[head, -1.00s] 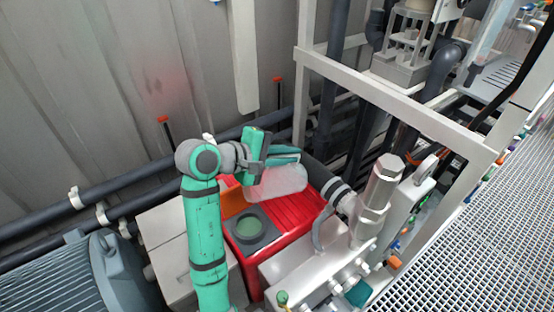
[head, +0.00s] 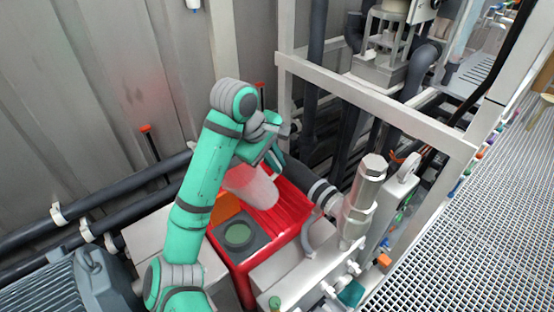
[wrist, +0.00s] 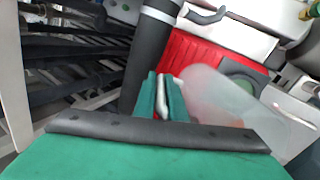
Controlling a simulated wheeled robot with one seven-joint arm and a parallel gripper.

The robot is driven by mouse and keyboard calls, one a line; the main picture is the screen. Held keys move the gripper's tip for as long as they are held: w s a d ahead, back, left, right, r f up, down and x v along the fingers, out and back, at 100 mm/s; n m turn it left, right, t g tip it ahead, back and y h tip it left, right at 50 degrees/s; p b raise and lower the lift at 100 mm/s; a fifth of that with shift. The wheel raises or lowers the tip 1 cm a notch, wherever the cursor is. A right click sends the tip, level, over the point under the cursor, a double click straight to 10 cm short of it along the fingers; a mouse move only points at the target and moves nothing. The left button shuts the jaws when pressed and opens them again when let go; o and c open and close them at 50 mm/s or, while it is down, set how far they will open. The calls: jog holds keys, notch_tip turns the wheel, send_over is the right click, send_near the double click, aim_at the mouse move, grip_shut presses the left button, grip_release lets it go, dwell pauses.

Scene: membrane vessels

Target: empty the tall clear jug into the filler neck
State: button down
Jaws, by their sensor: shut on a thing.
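The tall clear jug (head: 250,186) is see-through and looks pinkish over the red tank top. My gripper (head: 272,158) is shut on it and holds it tilted above the tank, behind the filler neck in the head view. The filler neck (head: 238,235) is a round greenish opening in a dark square collar. In the wrist view my fingers (wrist: 163,96) show beside the jug (wrist: 207,92), and the filler neck (wrist: 243,84) lies just past it, partly seen through its wall. I cannot tell how much is in the jug.
The red tank (head: 290,212) carries the neck, with an orange patch (head: 227,206) beside it. A metal fitting (head: 362,195) stands close on the right. A pale frame rail (head: 375,105) and dark pipes stand behind. A grey motor (head: 75,280) is at lower left.

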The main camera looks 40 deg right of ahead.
jog(key=y, duration=0.1)
jog(key=f+y, duration=0.1)
jog(key=shift+w+a+y, duration=0.15)
jog(key=shift+a+y, duration=0.15)
jog(key=shift+s+f+y, duration=0.2)
jog(key=shift+f+y, duration=0.2)
jog(key=shift+y, duration=0.7)
jog(key=shift+f, duration=0.1)
jog(key=shift+w+a, duration=0.15)
jog(key=shift+w, duration=0.05)
